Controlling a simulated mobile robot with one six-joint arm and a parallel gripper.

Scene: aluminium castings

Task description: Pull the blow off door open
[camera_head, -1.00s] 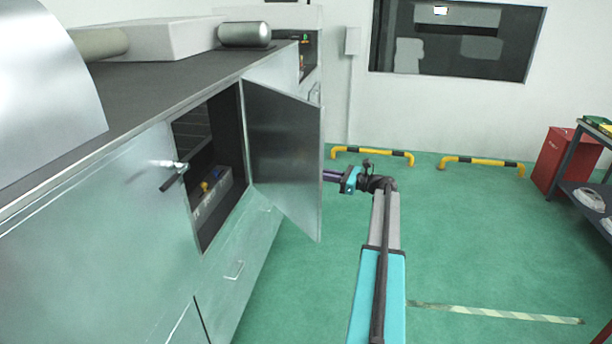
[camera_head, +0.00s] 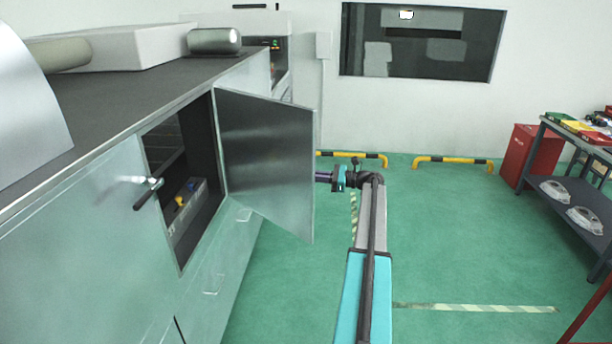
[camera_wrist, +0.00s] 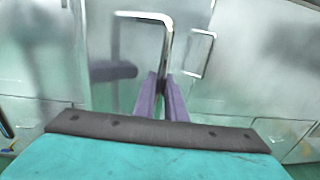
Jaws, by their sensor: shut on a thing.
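The blow off door (camera_head: 265,160) is a grey metal panel hinged on the cabinet, standing well open with its inner face toward the head camera. In the wrist view the purple fingers of my gripper (camera_wrist: 162,82) are shut on the door's bent metal handle (camera_wrist: 150,16).
A second handle (camera_wrist: 200,55) shows to the right in the wrist view. Yellow and black floor barriers (camera_head: 455,163) stand by the back wall. A red cabinet (camera_head: 530,155) and a dark shelf (camera_head: 565,205) with castings stand at right. Green floor between is clear.

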